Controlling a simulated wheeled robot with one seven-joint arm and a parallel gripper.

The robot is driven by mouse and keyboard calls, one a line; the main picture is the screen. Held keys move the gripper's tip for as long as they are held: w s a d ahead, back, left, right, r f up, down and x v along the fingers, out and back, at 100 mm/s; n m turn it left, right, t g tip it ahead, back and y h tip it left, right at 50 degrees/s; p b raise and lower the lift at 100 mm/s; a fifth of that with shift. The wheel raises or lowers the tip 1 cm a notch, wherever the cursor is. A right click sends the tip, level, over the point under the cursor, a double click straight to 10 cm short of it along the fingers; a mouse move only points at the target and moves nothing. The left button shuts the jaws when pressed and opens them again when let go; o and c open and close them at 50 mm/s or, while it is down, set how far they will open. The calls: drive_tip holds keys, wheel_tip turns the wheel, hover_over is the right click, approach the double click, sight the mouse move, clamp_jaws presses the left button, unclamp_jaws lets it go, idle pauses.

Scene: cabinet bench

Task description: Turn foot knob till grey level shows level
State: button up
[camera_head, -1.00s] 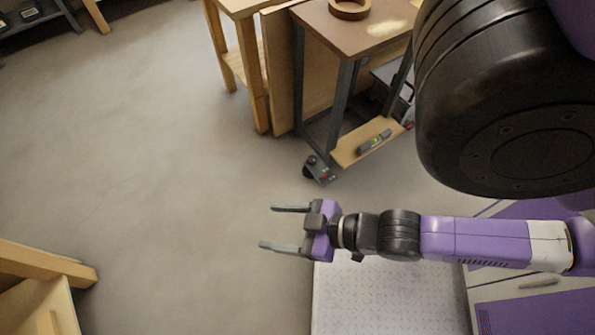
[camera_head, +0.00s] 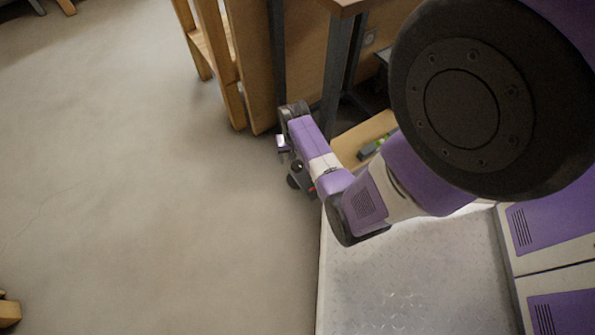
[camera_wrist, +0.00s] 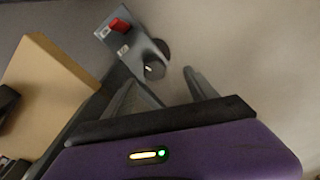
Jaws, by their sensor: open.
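The table's foot (camera_wrist: 130,45) shows in the wrist view as a dark grey bracket with a red part (camera_wrist: 118,25) on top. A round dark knob (camera_wrist: 154,68) with a pale mark is at its lower end. My gripper (camera_wrist: 160,88) is open and empty, with its fingertips pointing toward the knob and spread to either side; contact cannot be told. In the head view, my arm partly hides the foot (camera_head: 296,180). The grey level (camera_head: 368,151) with a green vial lies on the low wooden shelf, partly hidden by my arm. Its bubble cannot be read.
The wooden shelf (camera_head: 350,142) is beside the foot, and a dark table leg (camera_head: 336,75) rises behind it. A wooden stand (camera_head: 232,65) is to the left.

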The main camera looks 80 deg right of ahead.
sight(297, 164)
drive_tip(key=shift+s+d+f+m+y+b, duration=0.2)
drive_tip(key=shift+d+f+m+b, duration=0.1)
drive_tip(key=shift+d, duration=0.3)
drive_tip(key=shift+s+d+f+m+y+b, duration=0.2)
drive_tip(key=shift+d+b, duration=0.05)
drive_tip(key=shift+d, duration=0.3)
drive_tip(key=shift+s+d+f, duration=0.1)
drive_tip(key=shift+f, duration=0.1)
wheel_tip(297, 164, down, 7)
drive_tip(key=b, duration=0.4)
drive_tip(key=shift+f+b, duration=0.15)
drive_tip(key=shift+b, duration=0.25)
drive_tip(key=c, duration=1.4)
